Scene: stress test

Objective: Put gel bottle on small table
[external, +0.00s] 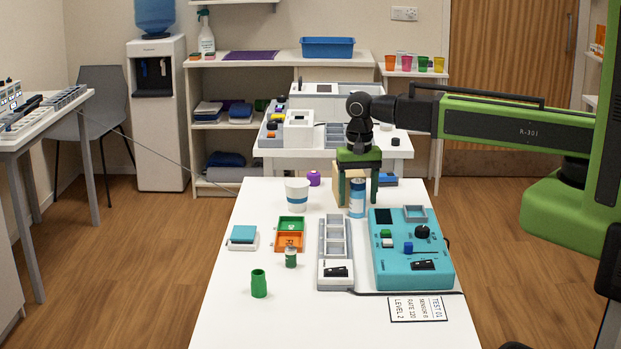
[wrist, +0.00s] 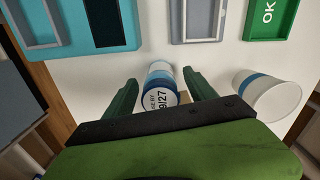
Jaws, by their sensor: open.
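A blue-and-white cylindrical bottle (external: 356,200), which looks like the gel bottle, stands upright on the long white table. In the wrist view the bottle (wrist: 160,80) shows a date label ending in 27 and lies between my two fingers. My gripper (external: 357,186) points down and is open, with dark green fingers at either side of the bottle; gaps show, so it is not gripped. In the wrist view my gripper (wrist: 160,88) shows both fingers apart. Which table is the small one I cannot tell; a low white table (external: 385,148) stands behind, and a narrow one (external: 413,73) holds coloured cups.
A white cup with a blue band (external: 297,194) stands left of the bottle. A teal control panel (external: 400,262) and grey tray (external: 334,240) lie in front. Green and orange trays (external: 290,224) and green cylinders (external: 259,284) are at left. The low back table carries equipment, leaving little free room.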

